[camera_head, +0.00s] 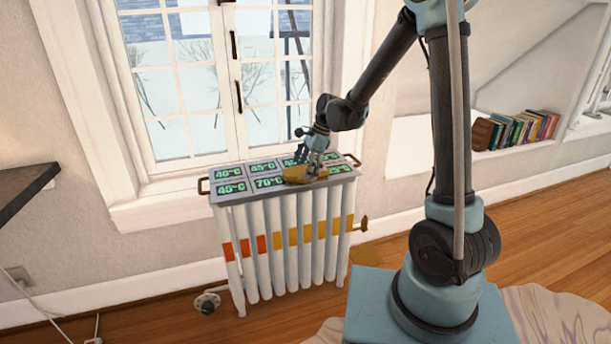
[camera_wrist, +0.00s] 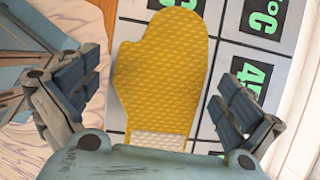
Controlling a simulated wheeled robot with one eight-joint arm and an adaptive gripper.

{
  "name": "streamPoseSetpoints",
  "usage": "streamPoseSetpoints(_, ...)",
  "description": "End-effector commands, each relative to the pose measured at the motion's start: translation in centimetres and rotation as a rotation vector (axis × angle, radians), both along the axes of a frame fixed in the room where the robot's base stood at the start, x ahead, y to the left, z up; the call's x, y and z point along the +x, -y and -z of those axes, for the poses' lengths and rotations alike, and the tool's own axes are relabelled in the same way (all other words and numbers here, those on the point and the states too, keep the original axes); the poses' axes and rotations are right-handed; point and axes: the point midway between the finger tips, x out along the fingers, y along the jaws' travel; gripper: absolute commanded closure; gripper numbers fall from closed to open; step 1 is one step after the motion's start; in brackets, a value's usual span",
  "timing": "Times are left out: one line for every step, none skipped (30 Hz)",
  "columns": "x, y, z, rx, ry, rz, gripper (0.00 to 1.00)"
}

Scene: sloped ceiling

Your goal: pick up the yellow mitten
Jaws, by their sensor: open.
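The yellow mitten (camera_wrist: 165,75) lies flat on a tray with green temperature labels, and has a pale cuff at the lower end of the wrist view. In the head view the mitten (camera_head: 298,175) is on the tray (camera_head: 229,197) on top of the white radiator, partly hidden by my gripper (camera_head: 314,160). In the wrist view my gripper (camera_wrist: 158,100) is open, with one finger on each side of the mitten and visible gaps between. I cannot tell how high the fingertips are above the tray.
The white radiator (camera_head: 290,240) stands below a window (camera_head: 200,80). A dark shelf edge (camera_head: 25,185) is at the left. Books (camera_head: 525,130) stand in a niche at the right. The wooden floor is open at the right, with a pale rug (camera_head: 560,315) near my base.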

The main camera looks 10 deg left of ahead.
Motion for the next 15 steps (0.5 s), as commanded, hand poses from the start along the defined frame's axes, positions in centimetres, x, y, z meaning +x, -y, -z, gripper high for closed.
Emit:
streamPoseSetpoints(-0.04, -0.04, 0.14, 0.0, 0.0, 0.0, 0.0)
streamPoseSetpoints(-0.05, -0.05, 0.17, 0.0, 0.0, 0.0, 0.0)
streamPoseSetpoints(-0.06, -0.05, 0.19, 0.0, 0.0, 0.0, 0.0)
streamPoseSetpoints(-0.06, -0.05, 0.18, 0.0, 0.0, 0.0, 0.0)
streamPoseSetpoints(-0.06, -0.05, 0.18, 0.0, 0.0, 0.0, 0.0)
streamPoseSetpoints(-0.06, -0.05, 0.17, 0.0, 0.0, 0.0, 0.0)
streamPoseSetpoints(-0.05, -0.05, 0.17, 0.0, 0.0, 0.0, 0.0)
streamPoseSetpoints(-0.05, -0.05, 0.17, 0.0, 0.0, 0.0, 0.02)
streamPoseSetpoints(-0.05, -0.05, 0.16, 0.0, 0.0, 0.0, 0.11)
streamPoseSetpoints(-0.05, -0.05, 0.16, 0.0, 0.0, 0.0, 0.18)
streamPoseSetpoints(-0.05, -0.05, 0.16, 0.0, 0.0, 0.0, 0.25)
streamPoseSetpoints(-0.04, -0.05, 0.16, 0.0, 0.0, 0.0, 0.34)
streamPoseSetpoints(-0.04, -0.05, 0.15, 0.0, 0.0, 0.0, 0.41)
streamPoseSetpoints(-0.04, -0.05, 0.15, 0.0, 0.0, 0.0, 0.44)
streamPoseSetpoints(-0.04, -0.05, 0.15, 0.0, 0.0, 0.0, 0.44)
